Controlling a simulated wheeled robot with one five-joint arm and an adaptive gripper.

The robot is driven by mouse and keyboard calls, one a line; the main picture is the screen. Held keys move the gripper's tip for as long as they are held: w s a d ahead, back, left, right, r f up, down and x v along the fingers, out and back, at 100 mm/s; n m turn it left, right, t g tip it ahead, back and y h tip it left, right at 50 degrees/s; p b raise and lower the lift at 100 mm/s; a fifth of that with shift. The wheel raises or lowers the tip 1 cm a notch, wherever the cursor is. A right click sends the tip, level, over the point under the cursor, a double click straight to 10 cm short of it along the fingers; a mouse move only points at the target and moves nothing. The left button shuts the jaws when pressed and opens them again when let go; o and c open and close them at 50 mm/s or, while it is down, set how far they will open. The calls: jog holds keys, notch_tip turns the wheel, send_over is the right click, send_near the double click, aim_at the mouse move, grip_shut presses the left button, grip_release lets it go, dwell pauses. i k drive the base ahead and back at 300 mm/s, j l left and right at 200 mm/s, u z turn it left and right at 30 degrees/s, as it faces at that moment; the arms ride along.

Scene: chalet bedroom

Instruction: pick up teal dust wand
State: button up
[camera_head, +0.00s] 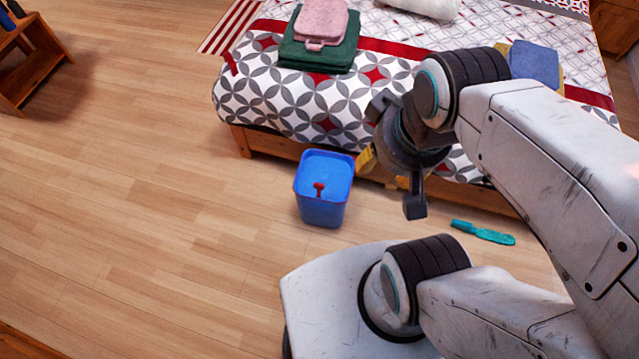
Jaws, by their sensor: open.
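The teal dust wand (483,232) lies flat on the wooden floor, right of centre, near the foot of the bed. My gripper (390,184) is open and empty. In the picture it is to the left of the wand and above it, in front of the bed's side rail. The wand is in plain view and apart from my gripper. My arm comes in from the right and covers part of the floor to the right of the wand.
A blue bin (322,212) with a small red thing inside stands by the bed frame (262,141), left of my gripper. Folded towels (320,52) lie on the bed. A wooden shelf (32,70) stands at far left. The floor at left is clear.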

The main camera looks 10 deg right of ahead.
aim_at(493, 236)
jog(key=z, duration=2.2)
jog(key=k+l, duration=0.25)
jog(key=k, duration=0.05)
